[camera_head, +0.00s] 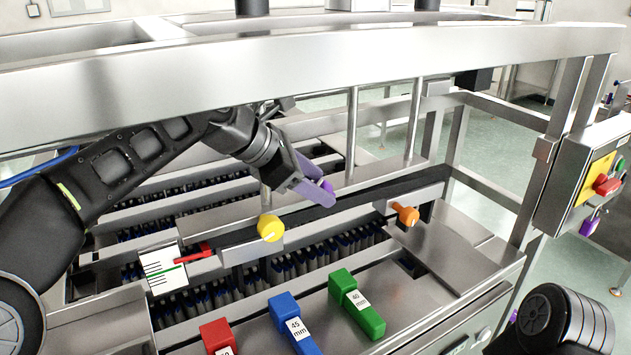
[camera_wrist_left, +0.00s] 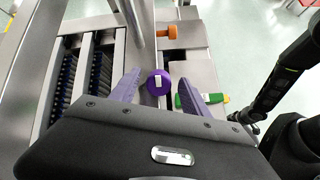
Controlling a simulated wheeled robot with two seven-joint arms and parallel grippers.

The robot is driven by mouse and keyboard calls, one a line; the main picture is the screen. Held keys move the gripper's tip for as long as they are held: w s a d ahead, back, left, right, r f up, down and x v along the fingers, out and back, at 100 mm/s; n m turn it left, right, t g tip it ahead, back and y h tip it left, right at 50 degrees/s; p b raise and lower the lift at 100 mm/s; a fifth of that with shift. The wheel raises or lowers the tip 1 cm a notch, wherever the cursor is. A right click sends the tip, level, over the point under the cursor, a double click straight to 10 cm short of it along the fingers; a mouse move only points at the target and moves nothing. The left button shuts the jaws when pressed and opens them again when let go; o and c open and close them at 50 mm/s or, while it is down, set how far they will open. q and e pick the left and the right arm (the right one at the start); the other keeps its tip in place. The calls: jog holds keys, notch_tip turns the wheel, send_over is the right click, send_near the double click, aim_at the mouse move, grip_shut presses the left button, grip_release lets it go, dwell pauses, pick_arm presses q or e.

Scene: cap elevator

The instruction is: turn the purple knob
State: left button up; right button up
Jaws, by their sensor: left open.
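The purple knob (camera_wrist_left: 158,83) shows in the left wrist view as a round purple cap with a pale mark, between the fingers of my left gripper (camera_wrist_left: 159,77). In the head view my left gripper (camera_head: 322,186) reaches over the machine from the left, with purple fingers pointing down and right. The fingers mostly hide the knob there; a bit of rounded purple (camera_head: 327,186) shows at them. The gripper is open, a finger on each side of the knob; I cannot tell whether either touches it. Part of my right arm shows at the lower right, but its gripper does not.
A yellow knob (camera_head: 270,228) and an orange knob (camera_head: 405,214) sit on the nearer rail. Red (camera_head: 219,336), blue (camera_head: 294,324) and green (camera_head: 357,303) blocks lie in front. A metal beam (camera_head: 300,65) crosses above my arm. A control box (camera_head: 580,185) stands right.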

pick_arm(q)
grip_shut()
jog(key=b, duration=0.1)
jog(key=f+h+b, duration=0.1)
jog(key=b, duration=0.1)
jog(key=shift+s+a+t, duration=0.1)
jog(key=shift+a+t, duration=0.1)
jog(key=shift+t, duration=0.1)
jog(key=shift+b, duration=0.4)
jog(key=shift+r, duration=0.25)
grip_release()
